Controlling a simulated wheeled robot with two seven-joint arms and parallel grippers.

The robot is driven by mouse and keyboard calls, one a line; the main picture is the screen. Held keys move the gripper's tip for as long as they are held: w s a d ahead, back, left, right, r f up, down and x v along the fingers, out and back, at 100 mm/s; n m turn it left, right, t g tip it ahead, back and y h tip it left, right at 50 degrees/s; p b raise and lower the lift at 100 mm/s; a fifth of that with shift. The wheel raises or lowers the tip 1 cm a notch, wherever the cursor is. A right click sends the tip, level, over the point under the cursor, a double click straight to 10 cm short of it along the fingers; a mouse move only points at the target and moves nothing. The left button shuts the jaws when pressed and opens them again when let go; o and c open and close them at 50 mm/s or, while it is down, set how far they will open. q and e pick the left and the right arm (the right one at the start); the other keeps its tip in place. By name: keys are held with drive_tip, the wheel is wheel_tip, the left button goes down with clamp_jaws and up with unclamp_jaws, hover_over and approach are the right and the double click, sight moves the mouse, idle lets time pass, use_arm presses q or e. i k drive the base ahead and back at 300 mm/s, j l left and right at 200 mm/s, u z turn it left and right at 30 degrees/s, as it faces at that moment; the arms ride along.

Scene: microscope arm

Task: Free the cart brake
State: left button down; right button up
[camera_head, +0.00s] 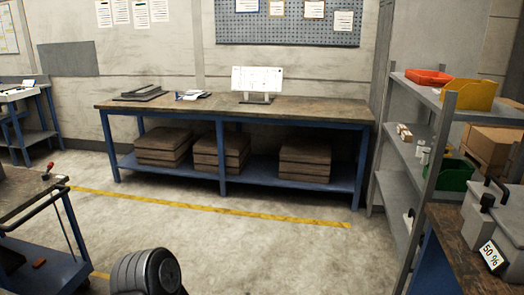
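A cart (62,268) with a dark worn top, blue frame and blue lower shelf stands at the left edge, partly cut off by the frame. A small lever with a red end (48,171) sticks up at the far edge of its top. A small red piece (39,263) shows low down at the shelf. I cannot tell which of these, if either, is the brake. Neither gripper's fingers can be seen. A dark ribbed rounded part at the bottom edge may be part of my arm.
A long blue workbench (300,111) stands along the back wall. Grey shelving (409,160) with bins is at the right, with another bench and a grey case (478,225) in front. A yellow line (240,211) crosses the floor. The middle floor (270,250) is clear.

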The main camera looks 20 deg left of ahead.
sight(45, 176)
drive_tip(key=i+u, duration=0.2)
drive_tip(key=i, duration=0.25)
drive_tip(key=i+u, duration=0.25)
drive_tip(key=i, duration=0.2)
drive_tip(key=i+u, duration=0.2)
drive_tip(key=i, duration=0.3)
drive_tip(key=i+l+u, duration=0.25)
drive_tip(key=i, duration=0.2)
drive_tip(key=i+l+u, duration=0.2)
drive_tip(key=i, duration=0.2)
drive_tip(key=i+j+u, duration=0.2)
drive_tip(key=i+u, duration=0.2)
drive_tip(key=i, duration=0.15)
drive_tip(key=i+u, duration=0.35)
drive_tip(key=i, duration=0.25)
drive_tip(key=i+u, duration=0.4)
drive_tip(key=i, duration=0.2)
drive_tip(key=i+j+z, duration=0.2)
drive_tip(key=i, duration=0.3)
drive_tip(key=i+j+z, duration=0.2)
drive_tip(key=i, duration=0.35)
drive_tip(key=l, duration=0.1)
